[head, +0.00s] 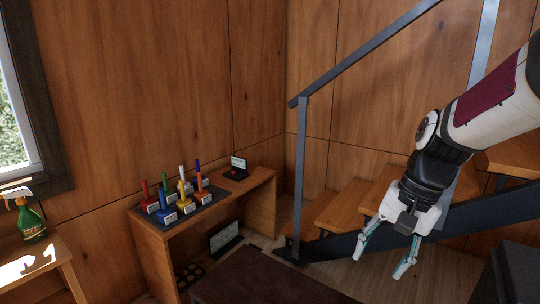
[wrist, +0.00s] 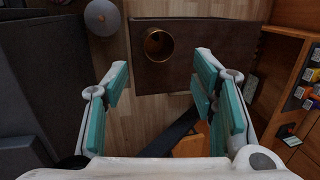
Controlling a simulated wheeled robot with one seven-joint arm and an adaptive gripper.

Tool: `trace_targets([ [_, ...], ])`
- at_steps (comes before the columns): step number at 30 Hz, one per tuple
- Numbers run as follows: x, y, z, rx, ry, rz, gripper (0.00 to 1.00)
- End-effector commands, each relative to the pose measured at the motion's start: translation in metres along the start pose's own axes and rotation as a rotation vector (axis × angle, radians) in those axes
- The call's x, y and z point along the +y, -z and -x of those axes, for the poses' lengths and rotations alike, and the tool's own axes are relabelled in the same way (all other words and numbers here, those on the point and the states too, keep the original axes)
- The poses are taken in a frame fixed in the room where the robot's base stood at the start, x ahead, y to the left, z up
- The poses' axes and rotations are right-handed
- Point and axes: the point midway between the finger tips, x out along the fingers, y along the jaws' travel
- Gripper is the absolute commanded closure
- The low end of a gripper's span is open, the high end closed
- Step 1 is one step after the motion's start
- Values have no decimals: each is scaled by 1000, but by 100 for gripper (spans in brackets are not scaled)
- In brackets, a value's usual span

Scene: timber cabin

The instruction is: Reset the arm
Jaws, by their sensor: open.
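My gripper (head: 386,257) hangs at the end of my arm on the right of the head view, pointing down in front of the stairs. It is open, with its two fingers spread apart. In the wrist view my gripper (wrist: 163,95) shows teal finger pads with nothing between them, only wooden floor and a dark brown surface beyond. My arm comes in from the upper right, bent at the wrist. The gripper touches nothing that I can see.
A wooden desk (head: 262,184) against the wall bears several coloured items on a dark mat and a small laptop-like device (head: 237,168). A metal railing (head: 301,175) and wooden stairs (head: 338,208) stand behind my gripper. A spray bottle (head: 30,220) stands on a table at left.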

Motion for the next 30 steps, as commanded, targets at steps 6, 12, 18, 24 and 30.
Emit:
trace_targets([
  [6, 18, -71, 61, 112, -18, 224, 48],
  [12, 44, -128, 97, 217, -53, 420, 48],
  [18, 71, -169, 116, 311, -96, 578, 48],
  [24, 85, -186, 121, 357, -122, 652, 48],
  [30, 86, -187, 121, 362, -126, 663, 48],
])
